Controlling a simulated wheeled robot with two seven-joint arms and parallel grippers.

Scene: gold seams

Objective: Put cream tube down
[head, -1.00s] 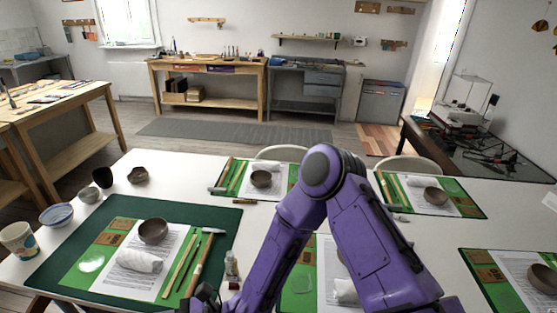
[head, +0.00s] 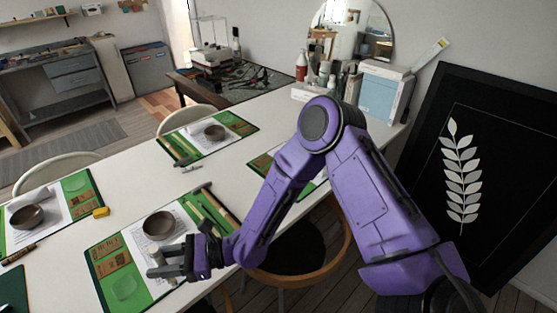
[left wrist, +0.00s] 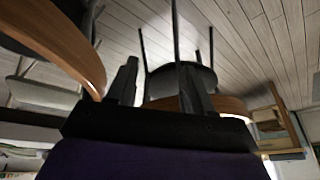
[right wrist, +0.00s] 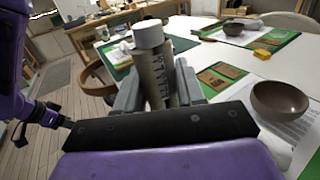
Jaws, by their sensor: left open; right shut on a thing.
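The cream tube is a greyish beige tube with dark lettering and a pale cap. In the right wrist view the tube (right wrist: 155,78) stands up between the fingers of my right gripper (right wrist: 158,92), which is shut on it. In the head view my right gripper (head: 172,262) hangs by the near edge of a green mat (head: 110,241), with the tube's pale end (head: 154,252) just showing. I cannot tell its height above the table. My left gripper (left wrist: 160,88) shows only in the left wrist view, open and empty, with chairs and floor planks beyond it.
A brown bowl (head: 159,226) sits on paper on the near mat, with wooden tools beside it. A wooden chair (head: 300,268) stands at the table's near edge. The table's middle strip is mostly clear.

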